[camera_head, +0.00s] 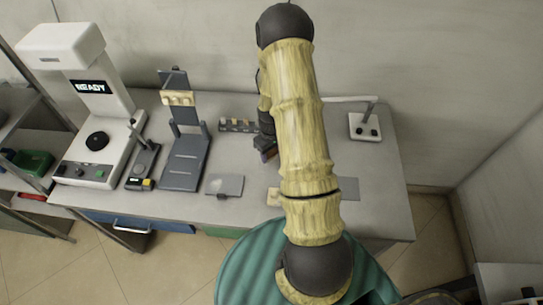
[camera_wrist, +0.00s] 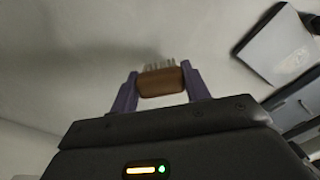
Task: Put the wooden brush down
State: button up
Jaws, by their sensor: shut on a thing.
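My gripper (camera_wrist: 161,88) is shut on the wooden brush (camera_wrist: 161,82), which shows in the wrist view between the two purple-grey fingers. The brush has a brown wooden body, and its pale bristles point up in that picture, away from my gripper. In the head view my gripper (camera_head: 267,150) is partly hidden behind my arm, over the middle of the grey table (camera_head: 226,207). The brush cannot be made out clearly there. I cannot tell how high it is above the table.
A white machine with a READY display (camera_head: 92,87) and a dark grey stand (camera_head: 184,160) are at the left. A flat grey plate (camera_head: 225,185) lies near the front edge. A small rack (camera_head: 238,126) stands at the back. A white device with knobs (camera_head: 364,126) stands at the right.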

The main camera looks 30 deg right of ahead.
aim_at(271, 158)
jog(key=shift+f, duration=1.35)
jog(key=shift+f, duration=0.2)
jog(key=o, duration=1)
jog(key=shift+r, duration=0.2)
notch_tip(271, 158, up, 12)
jog(key=shift+b, duration=1)
